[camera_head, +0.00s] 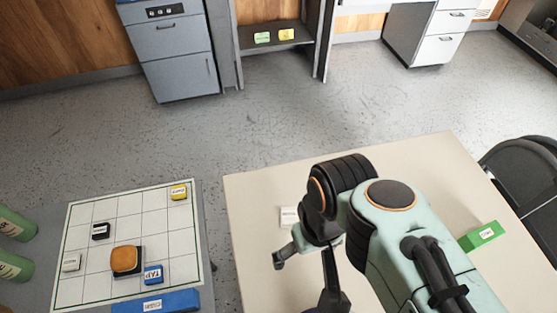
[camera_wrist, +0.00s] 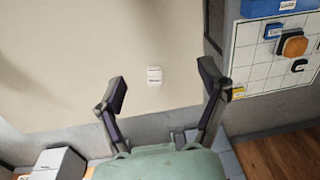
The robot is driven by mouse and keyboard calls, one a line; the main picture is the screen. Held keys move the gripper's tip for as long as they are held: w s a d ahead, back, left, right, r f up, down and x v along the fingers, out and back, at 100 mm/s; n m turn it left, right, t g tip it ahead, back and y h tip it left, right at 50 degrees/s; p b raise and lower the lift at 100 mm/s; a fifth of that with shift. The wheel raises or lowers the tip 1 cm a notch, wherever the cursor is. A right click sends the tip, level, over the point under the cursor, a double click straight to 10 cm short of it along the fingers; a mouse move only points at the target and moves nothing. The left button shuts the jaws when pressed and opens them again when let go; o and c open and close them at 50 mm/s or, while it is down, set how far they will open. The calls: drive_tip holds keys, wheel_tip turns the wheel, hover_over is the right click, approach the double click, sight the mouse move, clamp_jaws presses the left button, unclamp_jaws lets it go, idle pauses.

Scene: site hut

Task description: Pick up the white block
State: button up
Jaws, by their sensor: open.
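A small white block (camera_head: 289,217) with dark lettering lies on the pale table (camera_head: 262,190), just left of my arm. In the wrist view the white block (camera_wrist: 154,75) shows between my open fingers, on the bare tabletop. My gripper (camera_wrist: 163,82) is open and empty, above the table and apart from the block. In the head view my gripper (camera_head: 306,278) is partly hidden by my arm. Another whitish block (camera_head: 71,263) lies on the gridded board at the left.
The gridded board (camera_head: 108,212) also bears a yellow block (camera_head: 179,192), a black block (camera_head: 100,231), a blue block (camera_head: 153,275) and an orange-topped piece (camera_head: 125,259). A green block (camera_head: 481,236) lies right of my arm. A dark chair (camera_head: 520,165) stands by the table.

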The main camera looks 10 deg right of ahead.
drive_tip(key=w+r+m+t, duration=0.1)
drive_tip(key=w+m+t, duration=0.15)
drive_tip(key=w, duration=0.75)
drive_tip(key=g, duration=0.3)
hover_over(289, 214)
drive_tip(key=shift+m+h, duration=0.35)
drive_tip(key=shift+h, duration=0.05)
wheel_tip(289, 214, down, 18)
drive_tip(key=shift+r, duration=0.1)
wheel_tip(289, 214, down, 5)
drive_tip(key=shift+f, duration=0.7)
drive_tip(key=c, duration=1.3)
